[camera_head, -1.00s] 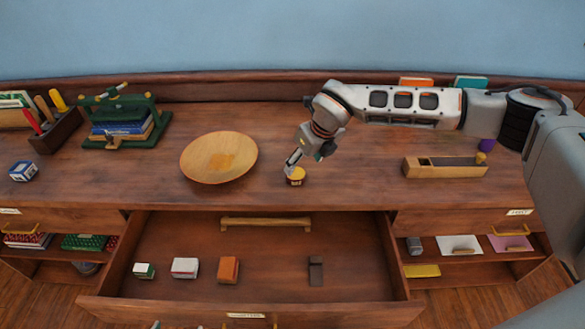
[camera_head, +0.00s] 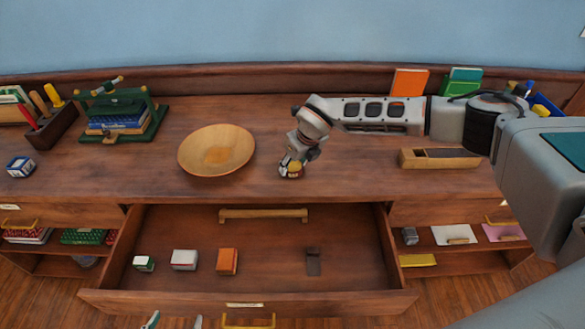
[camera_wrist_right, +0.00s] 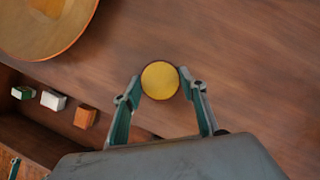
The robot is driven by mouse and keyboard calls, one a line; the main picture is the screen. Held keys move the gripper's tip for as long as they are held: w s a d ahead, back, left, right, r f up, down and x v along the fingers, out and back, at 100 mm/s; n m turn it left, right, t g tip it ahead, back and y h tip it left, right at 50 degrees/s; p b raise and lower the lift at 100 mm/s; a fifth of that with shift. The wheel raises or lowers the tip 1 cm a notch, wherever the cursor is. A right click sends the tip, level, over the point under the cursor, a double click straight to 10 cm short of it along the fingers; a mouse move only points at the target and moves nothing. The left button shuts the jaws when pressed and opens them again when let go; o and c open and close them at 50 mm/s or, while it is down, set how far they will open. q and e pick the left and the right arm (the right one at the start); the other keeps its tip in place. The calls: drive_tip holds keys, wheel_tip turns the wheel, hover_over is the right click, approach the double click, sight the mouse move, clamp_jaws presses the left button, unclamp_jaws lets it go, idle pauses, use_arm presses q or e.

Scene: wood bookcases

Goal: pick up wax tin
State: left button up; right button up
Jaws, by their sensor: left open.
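The wax tin (camera_head: 295,171) is a small round tin with a yellow lid. It sits on the wooden desk top near the front edge, right of the round wooden bowl. In the right wrist view the tin (camera_wrist_right: 160,80) lies between the fingertips of my right gripper (camera_wrist_right: 160,77), which appear to touch it on both sides. In the head view my right gripper (camera_head: 291,167) reaches down over the tin and partly hides it. My left gripper (camera_head: 174,321) shows only its fingertips at the bottom edge, apart and empty, in front of the open drawer.
The wooden bowl (camera_head: 216,150) stands left of the tin. The open drawer (camera_head: 190,218) below holds several small boxes. A long wooden box (camera_head: 412,160) lies to the right; a green press (camera_head: 122,113) stands at the back left. The desk around the tin is clear.

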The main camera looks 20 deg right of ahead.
drive_tip(key=c, duration=0.4)
drive_tip(key=shift+r, duration=0.1)
